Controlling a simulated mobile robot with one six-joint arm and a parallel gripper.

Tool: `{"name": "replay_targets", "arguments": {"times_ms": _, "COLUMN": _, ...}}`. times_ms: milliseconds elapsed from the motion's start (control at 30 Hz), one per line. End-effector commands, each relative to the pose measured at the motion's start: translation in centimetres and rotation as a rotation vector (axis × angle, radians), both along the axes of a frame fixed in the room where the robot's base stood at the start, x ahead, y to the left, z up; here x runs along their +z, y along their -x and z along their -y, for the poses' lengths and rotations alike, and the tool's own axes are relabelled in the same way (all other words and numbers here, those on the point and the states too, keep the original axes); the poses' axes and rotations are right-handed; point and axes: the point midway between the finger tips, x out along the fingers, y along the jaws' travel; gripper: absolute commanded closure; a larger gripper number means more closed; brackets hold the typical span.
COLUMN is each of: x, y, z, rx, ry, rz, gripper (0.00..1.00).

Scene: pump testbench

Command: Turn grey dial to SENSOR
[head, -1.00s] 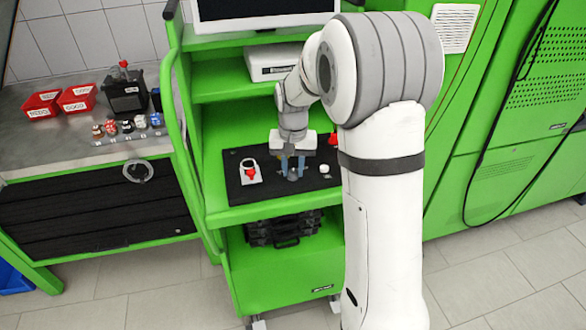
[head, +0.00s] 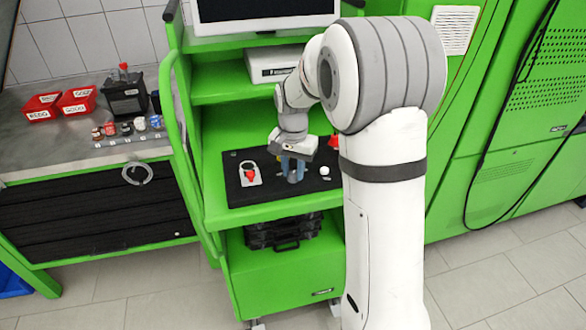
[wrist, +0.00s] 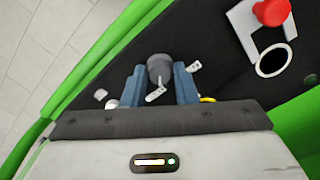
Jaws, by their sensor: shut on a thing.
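The grey dial (wrist: 160,68) stands on the black mat, between the two blue fingers of my gripper (wrist: 160,84) in the wrist view. My gripper (head: 293,168) points down over the mat in the head view and is shut on the dial, which its fingers mostly hide there. Small white label tabs lie around the dial, one in front (wrist: 155,94), one to the right (wrist: 193,66) and one to the left (wrist: 100,94). Their lettering is too small to read, so I cannot tell which one is SENSOR.
A light plate with a red button (head: 249,173) sits left of my gripper on the black mat (head: 240,196); a small white round part (head: 324,170) sits to the right. A green upright post (head: 181,120) borders the bench. Red bins (head: 78,100) stand on the left counter.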

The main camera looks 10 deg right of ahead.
Motion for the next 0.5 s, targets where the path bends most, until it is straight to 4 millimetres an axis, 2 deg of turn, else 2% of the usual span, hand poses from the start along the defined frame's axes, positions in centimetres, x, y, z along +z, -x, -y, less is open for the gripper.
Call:
{"name": "replay_targets", "arguments": {"times_ms": 133, "x": 0.09, "y": -0.07, "z": -0.01, "rx": -0.001, "ry": -0.001, "rz": 0.003, "gripper": 0.97}}
{"name": "replay_targets", "arguments": {"times_ms": 167, "x": 0.09, "y": -0.07, "z": -0.01, "rx": -0.001, "ry": -0.001, "rz": 0.003, "gripper": 0.72}}
{"name": "replay_targets", "arguments": {"times_ms": 400, "x": 0.04, "y": -0.03, "z": -0.01, "rx": 0.000, "ry": 0.000, "rz": 0.001, "gripper": 0.52}}
{"name": "replay_targets", "arguments": {"times_ms": 500, "x": 0.03, "y": -0.02, "z": -0.01, "rx": 0.000, "ry": -0.001, "rz": 0.001, "gripper": 0.52}}
